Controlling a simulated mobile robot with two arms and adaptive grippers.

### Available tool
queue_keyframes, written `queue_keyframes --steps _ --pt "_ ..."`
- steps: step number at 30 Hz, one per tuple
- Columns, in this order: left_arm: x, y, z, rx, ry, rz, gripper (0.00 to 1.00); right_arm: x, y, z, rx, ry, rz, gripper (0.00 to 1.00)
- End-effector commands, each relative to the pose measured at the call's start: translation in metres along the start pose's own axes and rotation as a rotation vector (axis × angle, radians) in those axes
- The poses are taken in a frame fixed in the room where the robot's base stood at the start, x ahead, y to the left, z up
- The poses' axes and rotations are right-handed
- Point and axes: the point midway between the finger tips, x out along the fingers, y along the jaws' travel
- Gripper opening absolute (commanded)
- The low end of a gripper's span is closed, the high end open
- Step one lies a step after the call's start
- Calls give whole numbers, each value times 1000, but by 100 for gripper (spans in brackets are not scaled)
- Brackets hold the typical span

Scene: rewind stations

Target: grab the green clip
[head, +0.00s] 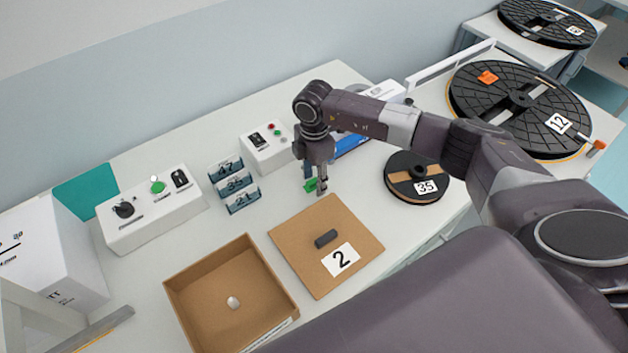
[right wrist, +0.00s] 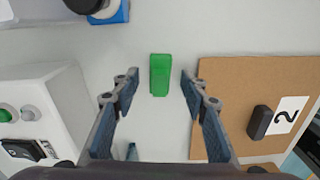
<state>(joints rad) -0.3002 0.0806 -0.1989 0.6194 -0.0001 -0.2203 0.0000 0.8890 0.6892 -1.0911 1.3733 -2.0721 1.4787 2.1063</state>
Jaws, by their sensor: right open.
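The green clip (right wrist: 160,75) lies on the white table in the right wrist view, just past and between my open fingertips. In the head view the green clip (head: 311,185) is partly hidden by the fingers. My right gripper (head: 319,187) is open and empty over it, pointing down, and it also shows in the right wrist view (right wrist: 160,83). I cannot tell whether the fingers touch the clip. My left gripper is not in view.
A brown board (head: 300,256) marked 2 with a dark block (head: 326,238) lies close by. A cardboard tray (head: 184,311), a control box (head: 152,220), numbered holders (head: 232,184) and a reel marked 35 (head: 399,165) stand around. Bare table separates them.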

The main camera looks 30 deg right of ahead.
Motion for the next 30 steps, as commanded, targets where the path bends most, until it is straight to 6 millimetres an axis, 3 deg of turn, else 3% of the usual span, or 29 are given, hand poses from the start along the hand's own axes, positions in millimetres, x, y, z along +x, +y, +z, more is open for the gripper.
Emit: queue_keyframes --steps 5,15,25,30 --pt "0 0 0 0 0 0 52 0 0 0 -1 1 0 41" --pt "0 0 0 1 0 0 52 0 0 0 -1 1 0 7" --pt "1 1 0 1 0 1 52 -3 0 0 0 1 1 7" --pt "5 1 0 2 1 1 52 -17 1 -1 -1 3 3 7"
